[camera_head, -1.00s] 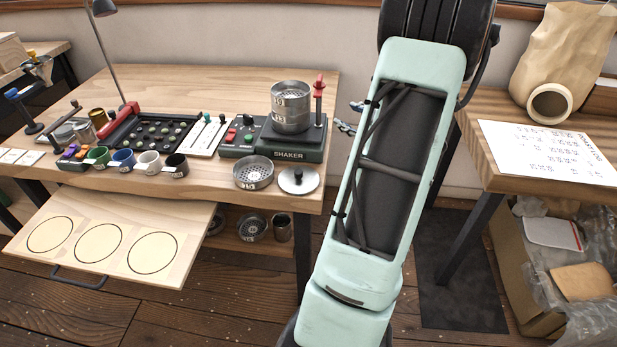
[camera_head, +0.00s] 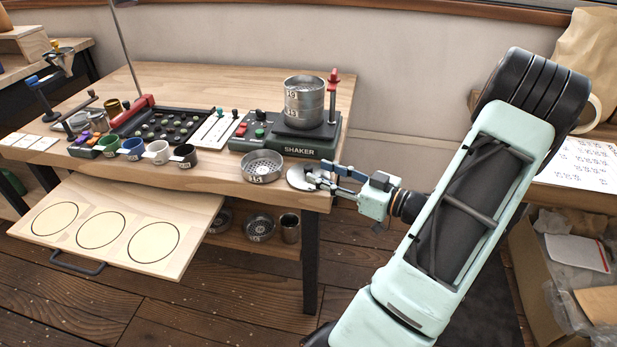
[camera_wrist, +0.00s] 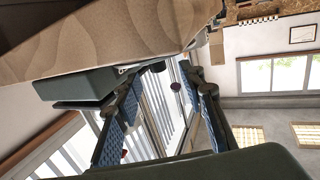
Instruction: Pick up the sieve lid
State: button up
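The sieve lid (camera_head: 298,179) is a round, flat metal disc lying near the front right corner of the wooden table. My gripper (camera_head: 322,175) reaches in from the right at the lid, its two fingers apart and partly covering the lid's right side and its dark knob. In the wrist view my gripper (camera_wrist: 165,92) shows two blue-padded fingers with a clear gap between them. A small dark shape, probably the lid's knob (camera_wrist: 154,68), is near the fingertips. I cannot tell whether a finger touches it.
A sieve (camera_head: 262,167) sits just left of the lid. The shaker (camera_head: 290,143), with stacked sieves (camera_head: 304,103) on it, stands just behind. Cups (camera_head: 157,152) line the front edge at left. An open drawer (camera_head: 175,190) juts out below. The right table edge is close.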

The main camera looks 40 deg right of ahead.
aim_at(308, 167)
jog(key=b+x, duration=0.1)
jog(key=x, duration=0.4)
jog(key=shift+w+f, duration=0.1)
jog(key=shift+f, duration=0.05)
jog(key=shift+c, duration=0.4)
grip_shut()
